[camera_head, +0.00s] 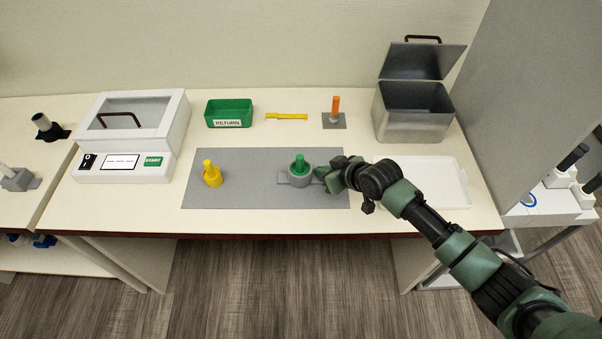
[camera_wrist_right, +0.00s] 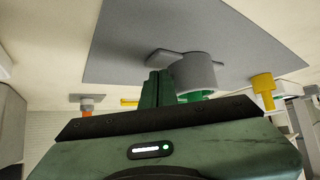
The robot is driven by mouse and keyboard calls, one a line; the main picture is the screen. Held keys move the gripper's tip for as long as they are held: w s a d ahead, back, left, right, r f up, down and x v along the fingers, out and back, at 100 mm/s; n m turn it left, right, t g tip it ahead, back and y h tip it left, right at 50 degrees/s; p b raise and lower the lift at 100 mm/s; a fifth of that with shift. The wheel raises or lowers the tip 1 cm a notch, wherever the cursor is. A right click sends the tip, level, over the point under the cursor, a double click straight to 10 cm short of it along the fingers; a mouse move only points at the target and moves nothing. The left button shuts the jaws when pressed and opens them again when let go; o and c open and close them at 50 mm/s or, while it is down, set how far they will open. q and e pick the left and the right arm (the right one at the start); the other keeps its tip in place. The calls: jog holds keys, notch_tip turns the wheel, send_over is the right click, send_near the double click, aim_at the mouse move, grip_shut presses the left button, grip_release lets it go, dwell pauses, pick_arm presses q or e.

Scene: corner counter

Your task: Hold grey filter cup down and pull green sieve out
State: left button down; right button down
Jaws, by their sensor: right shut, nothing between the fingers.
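The grey filter cup (camera_head: 300,181) stands upright on the grey mat (camera_head: 245,190), with side tabs at its base. The green sieve (camera_head: 300,164) sits in the cup, its knob standing up above the rim. My right gripper (camera_head: 322,174) is shut and empty, just to the right of the cup, close to its side tab. I cannot tell whether it touches the tab. In the right wrist view the shut fingers (camera_wrist_right: 157,90) are beside the cup (camera_wrist_right: 197,70), and the sieve (camera_wrist_right: 196,96) shows only partly behind my gripper. My left gripper is not in view.
A yellow funnel-like piece (camera_head: 212,174) stands on the mat's left. Behind are a green bin (camera_head: 229,112), a yellow tool (camera_head: 287,116), an orange-handled piece (camera_head: 336,108) and an open metal box (camera_head: 413,112). A white machine (camera_head: 127,168) stands left; a white tray (camera_head: 447,183) lies right.

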pick_arm(q)
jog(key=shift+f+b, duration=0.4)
jog(key=shift+b, duration=0.05)
pick_arm(e)
jog(key=shift+f, duration=0.55)
jog(key=shift+s+f, duration=0.25)
dwell(1.0)
pick_arm(q)
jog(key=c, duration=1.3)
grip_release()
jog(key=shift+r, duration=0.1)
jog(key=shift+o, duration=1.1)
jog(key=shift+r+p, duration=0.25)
jog(key=shift+p, duration=0.1)
pick_arm(e)
jog(key=shift+r, duration=0.25)
jog(key=shift+w+r+p, duration=0.15)
jog(key=shift+r+p, duration=0.9)
jog(key=shift+r, duration=0.25)
jog(key=shift+w+r+p, duration=0.1)
jog(key=shift+r+p, duration=0.95)
jog(key=shift+r, duration=0.25)
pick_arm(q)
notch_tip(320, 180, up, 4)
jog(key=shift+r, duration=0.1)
pick_arm(e)
jog(key=shift+f, duration=0.1)
